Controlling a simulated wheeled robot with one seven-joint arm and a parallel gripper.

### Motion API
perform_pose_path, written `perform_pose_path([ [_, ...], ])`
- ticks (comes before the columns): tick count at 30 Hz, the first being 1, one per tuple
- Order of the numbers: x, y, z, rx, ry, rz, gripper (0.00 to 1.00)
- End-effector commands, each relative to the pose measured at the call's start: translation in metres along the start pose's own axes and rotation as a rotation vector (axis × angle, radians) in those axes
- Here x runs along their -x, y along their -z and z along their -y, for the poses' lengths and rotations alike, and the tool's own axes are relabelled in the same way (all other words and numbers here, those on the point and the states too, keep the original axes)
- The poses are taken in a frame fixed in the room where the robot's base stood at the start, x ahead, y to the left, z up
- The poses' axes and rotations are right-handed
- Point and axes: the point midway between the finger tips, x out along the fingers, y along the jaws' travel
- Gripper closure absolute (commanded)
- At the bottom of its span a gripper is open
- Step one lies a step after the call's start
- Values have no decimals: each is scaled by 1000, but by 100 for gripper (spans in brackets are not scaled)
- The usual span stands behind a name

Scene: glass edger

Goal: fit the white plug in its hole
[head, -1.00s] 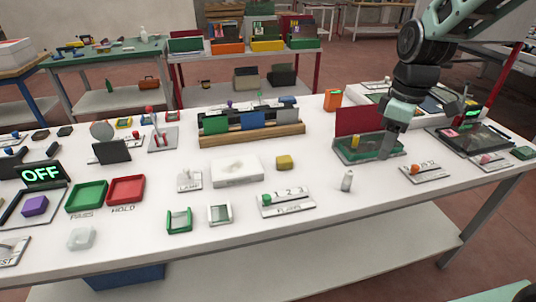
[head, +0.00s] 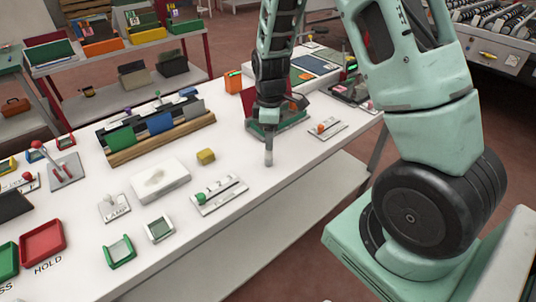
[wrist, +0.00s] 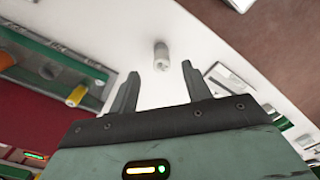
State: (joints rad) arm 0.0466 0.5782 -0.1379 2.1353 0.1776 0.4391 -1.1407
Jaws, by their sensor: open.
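The white plug (head: 268,158) is a small pale cylinder near the front edge of the white table. In the wrist view the plug (wrist: 161,56) shows just beyond the fingertips, in line with the gap between them. My gripper (wrist: 160,72) is open and empty, with a finger on either side of that gap. In the head view my gripper (head: 269,128) points down over the plug; I cannot tell if a finger touches it. I cannot make out the plug's hole for certain in any view.
A green tray with a red panel (head: 262,130) stands behind my gripper. A plate with an orange knob (head: 320,127) lies to the right, and one with a green knob (head: 218,195) to the left.

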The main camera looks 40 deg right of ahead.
Motion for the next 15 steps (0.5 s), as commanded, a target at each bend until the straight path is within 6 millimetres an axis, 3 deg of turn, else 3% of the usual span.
perform_pose_path([
  [6, -12, 1, 1, -1, 2, 1, 52],
  [15, -49, 4, 2, -2, 2, 1, 52],
])
